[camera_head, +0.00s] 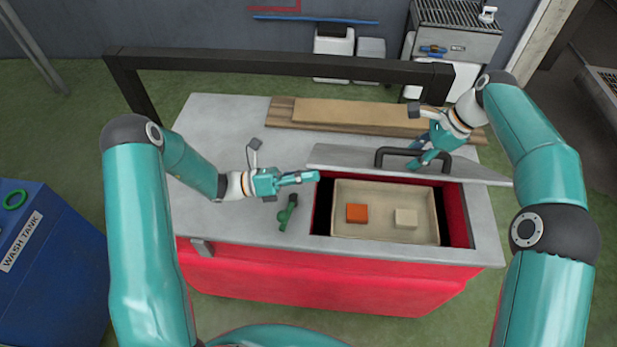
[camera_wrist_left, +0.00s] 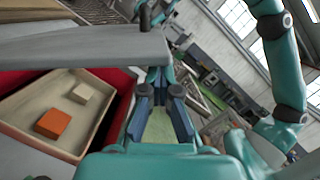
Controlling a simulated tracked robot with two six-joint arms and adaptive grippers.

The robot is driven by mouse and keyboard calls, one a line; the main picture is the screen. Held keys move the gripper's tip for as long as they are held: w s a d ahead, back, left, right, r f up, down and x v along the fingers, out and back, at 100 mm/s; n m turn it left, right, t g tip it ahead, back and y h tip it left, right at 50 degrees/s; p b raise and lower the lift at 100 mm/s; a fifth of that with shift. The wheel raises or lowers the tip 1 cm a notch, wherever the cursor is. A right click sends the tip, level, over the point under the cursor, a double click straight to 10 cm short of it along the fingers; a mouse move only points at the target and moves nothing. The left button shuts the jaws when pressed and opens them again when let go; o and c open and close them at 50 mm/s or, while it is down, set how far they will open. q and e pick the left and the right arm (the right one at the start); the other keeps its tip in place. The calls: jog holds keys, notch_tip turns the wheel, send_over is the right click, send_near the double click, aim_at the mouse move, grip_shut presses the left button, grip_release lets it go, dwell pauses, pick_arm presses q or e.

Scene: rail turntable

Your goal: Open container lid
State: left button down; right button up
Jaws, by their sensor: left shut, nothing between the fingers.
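The grey container lid (camera_head: 345,156) with its black bar handle (camera_head: 383,157) is raised and tilted along the back of the container opening. The red container (camera_head: 456,215) is uncovered, with a beige tray (camera_head: 375,233) inside. In the left wrist view the lid (camera_wrist_left: 85,50) shows edge-on above the opening. My right gripper (camera_head: 427,163) is at the handle; whether its fingers are closed on it cannot be told. My left gripper (camera_head: 312,177) is shut and empty, left of the opening near the lid's left end.
An orange block (camera_head: 357,213) and a cream block (camera_head: 405,218) lie in the tray. A green valve-like object (camera_head: 288,214) is on the grey worktop (camera_head: 240,115) below my left gripper. Boards (camera_head: 350,113) lie behind the lid, and a dark rail (camera_head: 280,64) crosses behind the worktop.

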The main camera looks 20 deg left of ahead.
jog(key=shift+o, duration=0.7)
jog(key=shift+s+f, duration=0.1)
jog(key=shift+f, duration=0.15)
jog(key=shift+d, duration=0.1)
jog(key=shift+r, duration=0.15)
